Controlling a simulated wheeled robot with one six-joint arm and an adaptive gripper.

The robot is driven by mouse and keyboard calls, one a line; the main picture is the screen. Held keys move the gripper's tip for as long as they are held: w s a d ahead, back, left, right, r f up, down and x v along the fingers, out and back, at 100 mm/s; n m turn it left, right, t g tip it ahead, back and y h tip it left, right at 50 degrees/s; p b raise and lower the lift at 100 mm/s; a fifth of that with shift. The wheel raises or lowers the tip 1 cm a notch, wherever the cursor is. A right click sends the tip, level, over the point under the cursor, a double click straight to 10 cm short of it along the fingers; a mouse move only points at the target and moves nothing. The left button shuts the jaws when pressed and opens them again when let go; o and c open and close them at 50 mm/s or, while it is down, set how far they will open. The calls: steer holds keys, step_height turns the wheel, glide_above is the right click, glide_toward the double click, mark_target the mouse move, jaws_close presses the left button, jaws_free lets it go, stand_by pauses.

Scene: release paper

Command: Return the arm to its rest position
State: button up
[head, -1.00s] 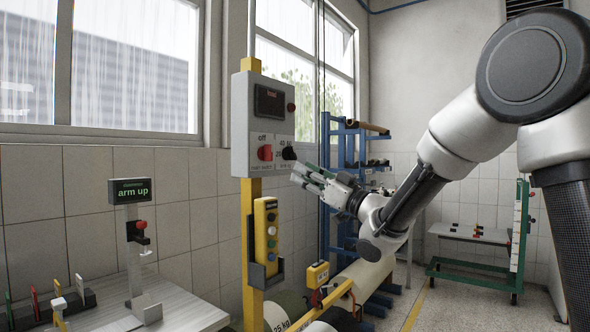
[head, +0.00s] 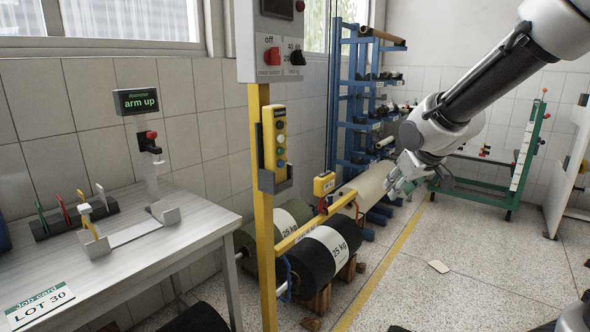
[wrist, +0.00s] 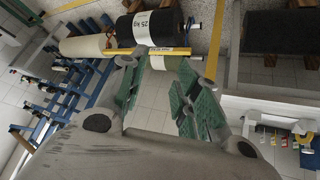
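My arm (head: 490,85) reaches in from the upper right of the head view. It slopes down to my gripper (head: 398,180), which hangs in free air in front of the cream roll (head: 362,190). In the wrist view my gripper (wrist: 160,75) shows two fingers with green pads standing apart. Only floor and rolls show in the gap, and nothing is held. The control box (head: 272,45) on the yellow post (head: 264,220) stands left of my gripper, well apart from it.
A blue rack (head: 345,100) stands behind my gripper. A grey table (head: 150,270) with an "arm up" display (head: 137,101) is at the left. The floor (head: 450,240) at right is mostly clear.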

steer(key=s+d+r+m+g, duration=0.1)
steer(key=s+d, duration=0.2)
steer(key=s, duration=0.5)
steer(key=s+d+r+m+g, duration=0.1)
steer(key=s+d, duration=0.2)
steer(key=s, duration=0.6)
steer(key=s+d+r+m+g+h, duration=0.1)
steer(key=s+d, duration=0.3)
steer(key=s, duration=0.5)
steer(key=shift+r+m, duration=0.2)
steer(key=shift+m, duration=0.4)
